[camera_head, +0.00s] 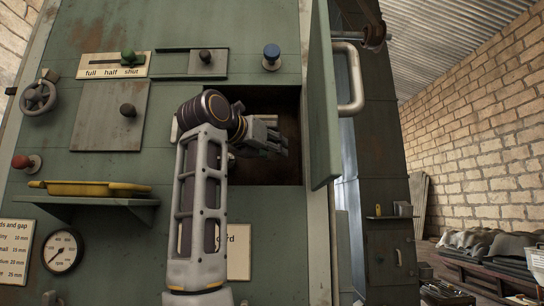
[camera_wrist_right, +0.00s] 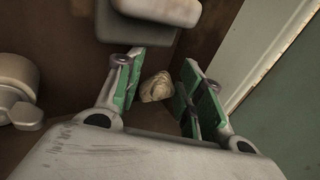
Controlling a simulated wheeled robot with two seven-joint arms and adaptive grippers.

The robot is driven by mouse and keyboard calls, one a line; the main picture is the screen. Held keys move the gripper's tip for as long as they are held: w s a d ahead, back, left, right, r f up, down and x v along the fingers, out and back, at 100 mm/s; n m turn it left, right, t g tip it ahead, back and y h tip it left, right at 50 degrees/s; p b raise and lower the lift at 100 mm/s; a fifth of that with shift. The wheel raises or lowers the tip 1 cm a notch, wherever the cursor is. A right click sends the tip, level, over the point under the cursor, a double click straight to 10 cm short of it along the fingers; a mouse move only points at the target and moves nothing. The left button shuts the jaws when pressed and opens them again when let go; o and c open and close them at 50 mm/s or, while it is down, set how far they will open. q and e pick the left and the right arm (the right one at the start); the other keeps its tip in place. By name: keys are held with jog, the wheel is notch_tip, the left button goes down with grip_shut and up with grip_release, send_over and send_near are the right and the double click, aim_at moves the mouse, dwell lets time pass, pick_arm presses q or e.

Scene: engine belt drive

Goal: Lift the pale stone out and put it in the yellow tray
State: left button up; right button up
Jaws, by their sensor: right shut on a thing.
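The pale stone (camera_wrist_right: 156,86) is small and rounded, and shows between the green-padded fingers in the right wrist view. My right gripper (camera_wrist_right: 160,78) is shut on it, inside the open compartment (camera_head: 285,172). In the head view my right gripper (camera_head: 270,138) reaches into the compartment opening, and the stone is hidden there. The yellow tray (camera_head: 85,187) sits on a small green shelf at the left of the machine front, left of my right arm. My left gripper is not in view.
The compartment's green door (camera_head: 322,100) stands open at the right, with a pale handle (camera_head: 354,80). Pale machine parts (camera_wrist_right: 15,85) sit near the gripper inside. A sliding plate (camera_head: 110,116), a handwheel (camera_head: 38,97) and a red knob (camera_head: 22,162) are on the front panel.

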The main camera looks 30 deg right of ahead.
jog(key=s+a+b, duration=0.2)
jog(key=s+a, duration=0.3)
jog(key=s, duration=0.3)
jog(key=s+a+b, duration=0.2)
jog(key=s+a, duration=0.3)
jog(key=s, duration=0.3)
jog(key=shift+s+b, duration=0.25)
jog(key=shift+b, duration=0.15)
jog(key=shift+w, duration=0.1)
